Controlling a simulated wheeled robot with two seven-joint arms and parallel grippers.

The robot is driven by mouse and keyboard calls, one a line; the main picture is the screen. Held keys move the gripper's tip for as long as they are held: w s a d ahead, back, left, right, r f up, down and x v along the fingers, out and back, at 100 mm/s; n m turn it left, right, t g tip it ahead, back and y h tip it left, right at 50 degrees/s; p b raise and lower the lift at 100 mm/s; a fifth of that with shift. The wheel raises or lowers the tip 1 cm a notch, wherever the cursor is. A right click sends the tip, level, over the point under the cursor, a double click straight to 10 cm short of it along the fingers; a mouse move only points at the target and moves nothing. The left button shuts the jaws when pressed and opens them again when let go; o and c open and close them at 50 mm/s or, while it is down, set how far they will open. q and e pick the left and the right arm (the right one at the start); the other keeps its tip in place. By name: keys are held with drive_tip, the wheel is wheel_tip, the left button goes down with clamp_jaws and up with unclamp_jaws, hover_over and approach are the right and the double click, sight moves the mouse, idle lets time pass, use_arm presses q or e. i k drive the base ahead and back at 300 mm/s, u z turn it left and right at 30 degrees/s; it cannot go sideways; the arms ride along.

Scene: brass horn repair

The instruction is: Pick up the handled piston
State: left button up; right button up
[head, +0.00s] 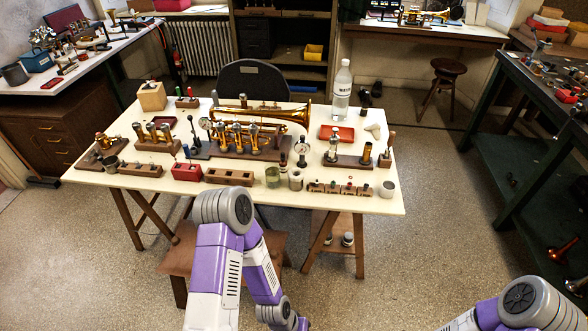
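Small upright pistons stand in a wooden rack (348,160) at the right of the cream table; a silver one (333,148) and a brass one (367,154) show. Beside them, at the rack's right end, is a slim upright piece with a brown wooden handle-like top (389,141). It may be the handled piston, but it is too small to tell. Other pistons (152,131) stand in a rack at the left. My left arm rises at the table's front edge and my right arm is at the bottom right corner. Neither gripper shows.
A brass trumpet (262,113) lies at the back of the cream table (390,205). A clear bottle (342,88), red tray (337,133), dial gauge (301,150) and grey cup (387,189) stand near the right rack. A dark chair (254,78) is behind.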

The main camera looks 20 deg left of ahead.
sight(392, 134)
drive_tip(key=z, duration=1.45)
drive_tip(key=i, duration=1.75)
drive_tip(key=u, duration=2.7)
